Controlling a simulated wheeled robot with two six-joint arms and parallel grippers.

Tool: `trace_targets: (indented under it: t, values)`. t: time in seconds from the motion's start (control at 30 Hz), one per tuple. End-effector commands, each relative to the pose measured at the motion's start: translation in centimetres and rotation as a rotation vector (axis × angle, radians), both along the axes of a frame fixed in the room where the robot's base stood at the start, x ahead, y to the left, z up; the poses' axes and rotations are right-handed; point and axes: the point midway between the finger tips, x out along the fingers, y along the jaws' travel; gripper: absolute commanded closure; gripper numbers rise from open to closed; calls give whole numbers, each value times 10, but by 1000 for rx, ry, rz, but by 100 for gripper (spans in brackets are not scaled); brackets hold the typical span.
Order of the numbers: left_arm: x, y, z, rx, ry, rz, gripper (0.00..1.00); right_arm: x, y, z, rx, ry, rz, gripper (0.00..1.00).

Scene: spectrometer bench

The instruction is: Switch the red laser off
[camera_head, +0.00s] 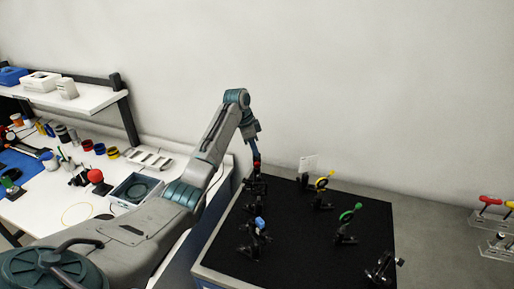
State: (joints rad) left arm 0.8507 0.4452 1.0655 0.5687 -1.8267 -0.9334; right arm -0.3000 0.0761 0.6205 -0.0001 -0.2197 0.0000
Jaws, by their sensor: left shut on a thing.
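My left gripper (255,152) reaches down over the back left corner of the black breadboard (300,248). It is shut on a small red part (257,163) at the top of a dark mount (255,185). This part may be the red laser or its switch; it is too small to tell, and the fingers hide some of it. No beam or lit spot shows. My right gripper is not in view.
On the breadboard stand a blue-topped mount (260,223), a yellow-ringed mount (321,185), a green-ringed mount (346,216), a dark mount (381,268) and a white card (308,163). A cluttered white bench lies left. Racked screwdrivers (490,201) stand at right.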

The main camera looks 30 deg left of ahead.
Motion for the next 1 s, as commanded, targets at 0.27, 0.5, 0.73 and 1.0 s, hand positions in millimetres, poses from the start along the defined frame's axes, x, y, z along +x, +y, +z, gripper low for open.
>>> trace_targets:
  t: [0.27,0.5,0.73,1.0]
  values:
    - [-5,7,-3,-120,-88,0,100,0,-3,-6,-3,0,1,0]
    - [-5,8,-4,-168,-122,0,100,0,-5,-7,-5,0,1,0]
    - [-6,8,-4,-177,-129,0,100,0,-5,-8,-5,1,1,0]
    - [-6,8,-4,-176,-127,0,79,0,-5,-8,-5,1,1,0]
